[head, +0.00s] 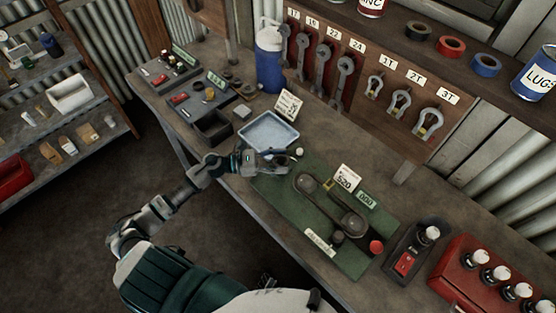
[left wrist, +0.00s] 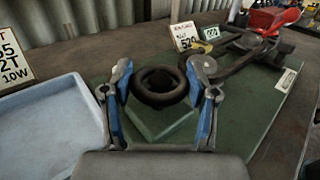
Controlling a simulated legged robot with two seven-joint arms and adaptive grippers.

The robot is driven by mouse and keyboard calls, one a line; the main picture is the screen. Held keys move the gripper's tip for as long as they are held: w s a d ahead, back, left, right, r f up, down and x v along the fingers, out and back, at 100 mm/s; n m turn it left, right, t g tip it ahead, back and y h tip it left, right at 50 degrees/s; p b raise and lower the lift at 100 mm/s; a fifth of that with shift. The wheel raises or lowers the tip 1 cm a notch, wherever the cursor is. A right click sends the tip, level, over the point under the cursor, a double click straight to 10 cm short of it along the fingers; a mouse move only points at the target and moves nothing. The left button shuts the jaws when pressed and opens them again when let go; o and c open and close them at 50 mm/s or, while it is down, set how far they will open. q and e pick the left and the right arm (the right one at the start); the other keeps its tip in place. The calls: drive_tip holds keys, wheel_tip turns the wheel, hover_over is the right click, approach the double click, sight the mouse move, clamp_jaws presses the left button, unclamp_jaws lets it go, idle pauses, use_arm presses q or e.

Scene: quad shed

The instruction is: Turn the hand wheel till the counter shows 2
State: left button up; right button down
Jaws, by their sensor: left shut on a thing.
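The hand wheel (left wrist: 160,98) is a dark ring over a pale green block in the left wrist view. My left gripper (head: 283,161) reaches the left end of the green board (head: 276,191) in the head view. Its blue fingers stand on both sides of the wheel in the left wrist view (left wrist: 160,92), and it is shut on the wheel. In the head view the gripper mostly hides the wheel. A small green plate (head: 366,200) with pale figures stands behind the board's linkage; it may be the counter, but I cannot read it surely. My right gripper is not in view.
A dark linkage with two round discs (head: 307,182) lies right of the gripper, beside a card (head: 347,178) and a red knob (head: 376,246). A pale blue tray (head: 267,132) stands just behind the gripper. A switch box (head: 407,257) stands to the right.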

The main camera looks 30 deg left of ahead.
use_arm(q)
drive_tip(key=o, duration=0.9)
drive_tip(key=shift+c, duration=0.2)
drive_tip(key=o, duration=0.3)
drive_tip(key=shift+w+d, duration=0.2)
drive_tip(key=v, duration=1.1)
drive_tip(key=shift+f, duration=0.2)
drive_tip(key=shift+s+a, duration=0.25)
drive_tip(key=shift+a, duration=0.2)
drive_tip(key=shift+c, duration=0.2)
